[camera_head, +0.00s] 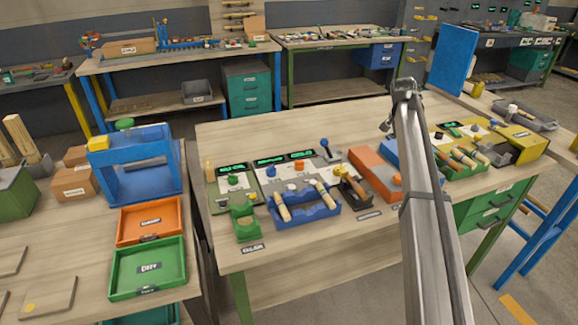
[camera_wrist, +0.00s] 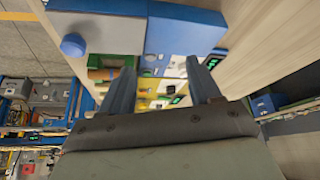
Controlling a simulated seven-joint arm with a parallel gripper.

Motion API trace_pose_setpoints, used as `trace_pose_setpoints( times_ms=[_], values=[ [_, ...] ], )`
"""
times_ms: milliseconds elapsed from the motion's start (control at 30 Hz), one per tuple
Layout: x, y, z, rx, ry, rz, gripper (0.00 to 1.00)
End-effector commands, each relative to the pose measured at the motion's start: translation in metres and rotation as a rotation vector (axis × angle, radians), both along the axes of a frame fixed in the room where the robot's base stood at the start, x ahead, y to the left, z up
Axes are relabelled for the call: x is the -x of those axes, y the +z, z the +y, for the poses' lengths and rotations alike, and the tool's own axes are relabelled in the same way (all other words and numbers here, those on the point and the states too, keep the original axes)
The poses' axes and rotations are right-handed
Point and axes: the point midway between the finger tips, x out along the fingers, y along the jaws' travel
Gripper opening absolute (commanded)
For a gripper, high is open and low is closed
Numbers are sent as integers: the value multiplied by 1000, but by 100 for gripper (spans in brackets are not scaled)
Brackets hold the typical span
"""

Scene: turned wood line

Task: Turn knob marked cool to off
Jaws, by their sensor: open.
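Which knob is marked cool cannot be told, as the small labels are unreadable. On the middle bench in the head view, a control panel (camera_head: 290,186) with green displays carries a white-and-blue knob (camera_head: 271,171) and an orange knob (camera_head: 299,166). A green knob (camera_head: 233,180) is on the panel to its left.
A blue tray (camera_head: 306,212) with wooden handles and a green block (camera_head: 244,222) sit at the bench front. An orange box (camera_head: 375,172) stands right of the panel. A blue upright board (camera_head: 453,60) stands behind my arm. The back left of the bench is clear.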

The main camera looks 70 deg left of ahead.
Motion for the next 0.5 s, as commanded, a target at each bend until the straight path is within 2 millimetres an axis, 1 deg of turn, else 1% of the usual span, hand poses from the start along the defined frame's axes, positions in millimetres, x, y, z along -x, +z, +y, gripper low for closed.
trace_pose_setpoints(
  times_ms=[33, 67, 100, 167, 200, 267, 300, 367, 400, 467, 500],
  values=[
    [34, 1, 20, 6, 18, 34, 63],
    [54, 2, 29, 9, 25, 56, 63],
    [81, 3, 41, 16, 35, 84, 63],
    [121, 4, 57, 27, 50, 127, 63],
    [147, 6, 66, 37, 61, 155, 63],
    [189, 8, 79, 52, 77, 196, 63],
    [216, 10, 87, 65, 88, 222, 63],
    [257, 13, 97, 84, 106, 261, 63],
    [283, 15, 102, 98, 116, 286, 63],
    [320, 18, 108, 120, 133, 318, 63],
    [343, 20, 111, 134, 142, 339, 63]
  ],
)
